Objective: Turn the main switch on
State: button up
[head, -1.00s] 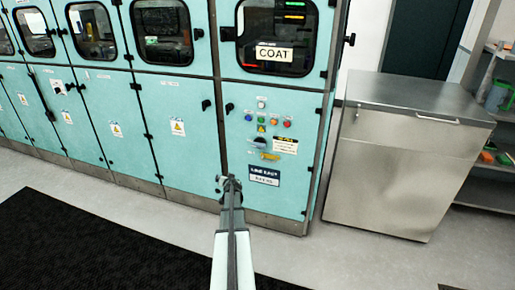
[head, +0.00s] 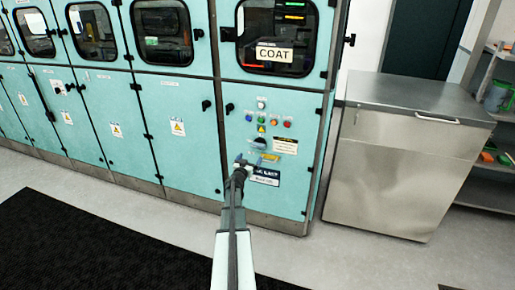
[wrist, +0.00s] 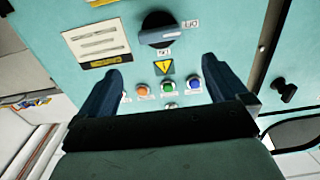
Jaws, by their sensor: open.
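The main switch is a dark round rotary knob with a grey handle bar, on the teal cabinet panel. In the wrist view the switch (wrist: 158,29) is at the top centre, its bar lying nearly level toward a small label at right. In the head view the switch (head: 259,143) is partly visible just above and right of my gripper (head: 241,164). In the wrist view my gripper (wrist: 162,68) has its two dark fingers spread apart with nothing between them. The fingertips appear apart from the knob.
A warning triangle (wrist: 164,67) and coloured buttons, including orange (wrist: 143,89), green (wrist: 168,87) and blue (wrist: 194,83), are close to the fingers. A black door knob (wrist: 285,92) sticks out at right. A steel cabinet (head: 400,165) stands right in the head view.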

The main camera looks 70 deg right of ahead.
aim_at(258, 146)
jog(key=d, duration=1.2)
jog(key=shift+d, duration=0.25)
jog(key=shift+c, duration=0.3)
jog(key=c, duration=0.8)
